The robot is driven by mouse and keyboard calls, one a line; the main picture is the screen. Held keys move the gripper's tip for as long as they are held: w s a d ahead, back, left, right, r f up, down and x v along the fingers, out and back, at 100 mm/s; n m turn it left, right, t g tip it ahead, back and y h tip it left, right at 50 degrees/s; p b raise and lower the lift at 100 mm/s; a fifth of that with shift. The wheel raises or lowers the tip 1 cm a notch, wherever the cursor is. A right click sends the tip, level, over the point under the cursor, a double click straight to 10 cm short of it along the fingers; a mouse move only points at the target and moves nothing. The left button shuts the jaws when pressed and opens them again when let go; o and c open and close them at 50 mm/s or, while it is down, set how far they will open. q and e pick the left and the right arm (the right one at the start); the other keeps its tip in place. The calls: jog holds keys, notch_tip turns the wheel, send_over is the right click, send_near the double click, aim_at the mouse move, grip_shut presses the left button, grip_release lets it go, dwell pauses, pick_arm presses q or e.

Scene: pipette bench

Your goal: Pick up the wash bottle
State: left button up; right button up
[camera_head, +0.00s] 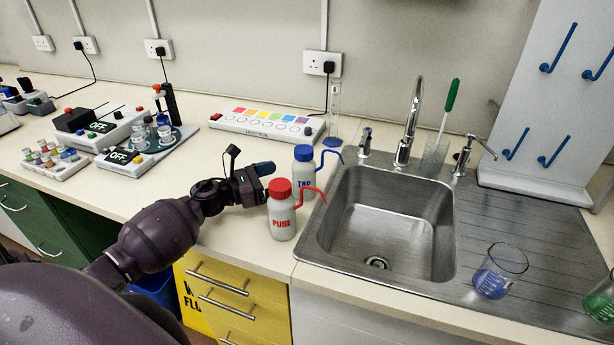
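Two white wash bottles stand upright on the counter just left of the sink. The nearer wash bottle (282,222) has a red cap, a red spout and the word PURE. The farther wash bottle (304,181) has a blue cap, a blue spout and the word TAP. My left gripper (265,182) is at the left side of the bottles, level with their upper parts. One dark finger shows, pointing right, behind and left of the red cap. The other finger is not clearly visible, so its opening and any contact are unclear. My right gripper is out of view.
The steel sink (333,262) with its tap (409,125) is right of the bottles. A long panel with coloured squares (267,126) lies behind, and a clear cylinder (334,112) stands near the wall. A beaker with blue liquid (497,272) stands on the drainer.

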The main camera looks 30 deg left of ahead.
aim_at(293, 176)
pick_arm(q)
jog(key=shift+f+p+x, duration=0.1)
jog(key=shift+p+x, duration=0.2)
jog(key=shift+x, duration=1.55)
jog(key=shift+f+p+x, duration=0.15)
jog(key=shift+p+x, duration=0.1)
jog(key=shift+x, duration=1.6)
jog(key=shift+s+d, duration=0.1)
jog(key=shift+c, duration=0.2)
jog(key=c, duration=0.7)
